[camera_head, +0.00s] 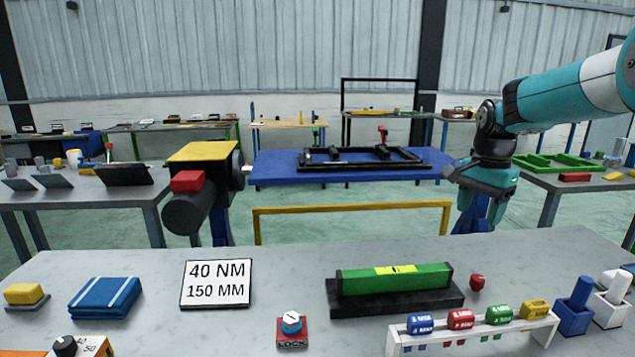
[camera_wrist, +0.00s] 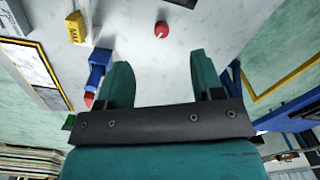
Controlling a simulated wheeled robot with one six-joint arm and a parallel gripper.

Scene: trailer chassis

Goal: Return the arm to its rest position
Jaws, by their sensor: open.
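My arm (camera_head: 565,98) reaches in from the upper right of the head view, its upper link teal and white. My gripper (camera_head: 466,208) hangs at its end, beyond the far edge of the near grey bench. In the wrist view my gripper (camera_wrist: 160,68) shows two teal fingers set well apart with nothing between them. A small red knob (camera_wrist: 161,29) lies on the bench surface past the fingertips and apart from them. It also shows in the head view (camera_head: 478,282).
The near bench (camera_head: 130,330) carries a green level (camera_head: 395,279), a sign (camera_head: 216,284), a LOCK knob (camera_head: 292,323), a blue cloth (camera_head: 105,297) and a white rack (camera_head: 470,337) with coloured pieces. A blue table (camera_head: 300,178) holds a black frame behind. Green floor lies between.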

